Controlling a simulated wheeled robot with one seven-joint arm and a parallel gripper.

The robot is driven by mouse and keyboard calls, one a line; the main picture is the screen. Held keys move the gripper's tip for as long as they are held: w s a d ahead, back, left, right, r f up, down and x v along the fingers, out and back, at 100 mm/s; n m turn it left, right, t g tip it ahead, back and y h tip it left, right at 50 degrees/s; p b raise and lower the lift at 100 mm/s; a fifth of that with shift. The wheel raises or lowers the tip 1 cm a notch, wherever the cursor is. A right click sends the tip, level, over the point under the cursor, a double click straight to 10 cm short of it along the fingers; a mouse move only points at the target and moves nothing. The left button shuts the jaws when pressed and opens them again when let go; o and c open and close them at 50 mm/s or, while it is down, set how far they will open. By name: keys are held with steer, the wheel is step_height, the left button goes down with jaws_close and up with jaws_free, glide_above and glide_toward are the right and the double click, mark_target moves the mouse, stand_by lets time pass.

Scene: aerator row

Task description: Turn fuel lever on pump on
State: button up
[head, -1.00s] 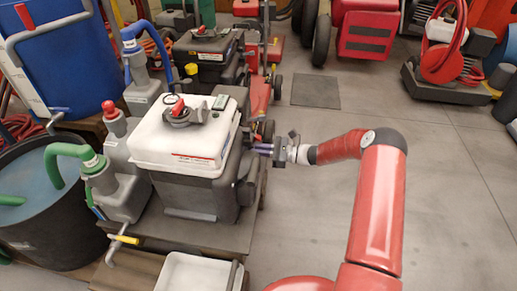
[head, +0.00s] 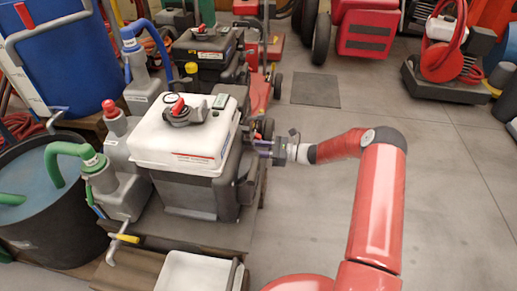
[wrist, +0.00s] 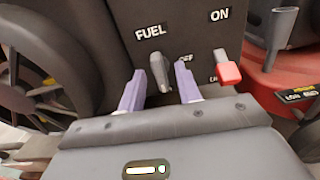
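The pump (head: 195,190) is a dark grey engine unit with a white tank on top, left of centre in the head view. In the wrist view its dark panel carries the words FUEL, OFF and ON. The fuel lever (wrist: 160,72) is a short grey lever just below FUEL, left of OFF; ON is further right. My gripper (wrist: 159,70) is open, with one purple finger on each side of this lever. I cannot tell whether either finger touches it. In the head view my gripper (head: 263,148) is at the pump's right side; the lever is hidden there.
A red-tipped lever (wrist: 228,70) sits right of the fingers, close by. A dark wheel (wrist: 45,60) is at the left of the wrist view. A white tray (head: 195,272) stands in front of the pump. The floor (head: 450,200) on the right is clear.

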steer(key=s+d, duration=0.1)
steer(key=d, duration=0.6)
steer(key=shift+s+d, duration=0.2)
steer(key=shift+d, duration=0.15)
steer(key=shift+r, duration=0.1)
steer(key=s+a+r+n+g+h+p, duration=0.1)
steer(key=s+a+r+n+g+h, duration=0.1)
steer(key=s+r+n+h, duration=0.6)
steer(key=s+a+r+n+g+h+p, duration=0.15)
steer(key=s+r+n, duration=0.25)
steer(key=s+r, duration=0.5)
steer(key=s+d+r+n+t+h+p, duration=0.1)
steer(key=s+d+r+n+t+h, duration=0.1)
steer(key=s+d+r+n+h, duration=0.2)
steer(key=s+d+r+n+t+h+p, duration=0.1)
steer(key=s+d+r+n+t+h, duration=0.2)
steer(key=s+r, duration=0.8)
steer(key=s+d+n+h, duration=0.1)
steer(key=s, duration=0.4)
steer(key=shift+d+r+t+p, duration=0.15)
steer(key=shift+d+t+p, duration=0.2)
steer(key=shift+d, duration=0.05)
